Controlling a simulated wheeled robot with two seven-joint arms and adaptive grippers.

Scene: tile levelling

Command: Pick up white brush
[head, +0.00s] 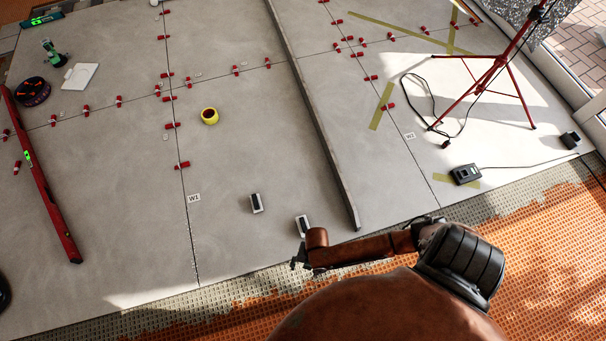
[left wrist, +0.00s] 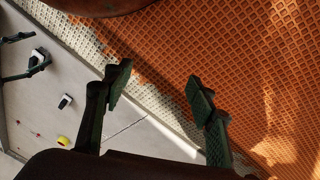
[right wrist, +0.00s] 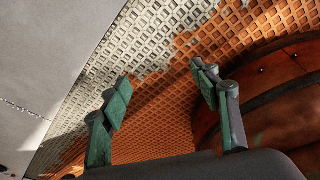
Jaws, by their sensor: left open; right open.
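Two small white blocks with dark tops lie on the grey tiles in the head view: one (head: 256,203) in the open, the other (head: 302,225) just beyond my right gripper (head: 299,257). I cannot tell which of them is the white brush. Both also show at the left of the left wrist view, the lone one (left wrist: 65,101) and the one by my right gripper (left wrist: 38,57). My right gripper is open and empty in its wrist view (right wrist: 162,85). My left gripper (left wrist: 160,88) is open and empty over the orange mesh matting, outside the head view.
A yellow roll (head: 210,116) sits on the tiles. A long grey bar (head: 318,125) crosses the floor right of the blocks. A red level (head: 45,190) lies at left, a red tripod (head: 490,75) stands at right. Several red clips line the joints. Orange matting (head: 550,250) borders the tiles.

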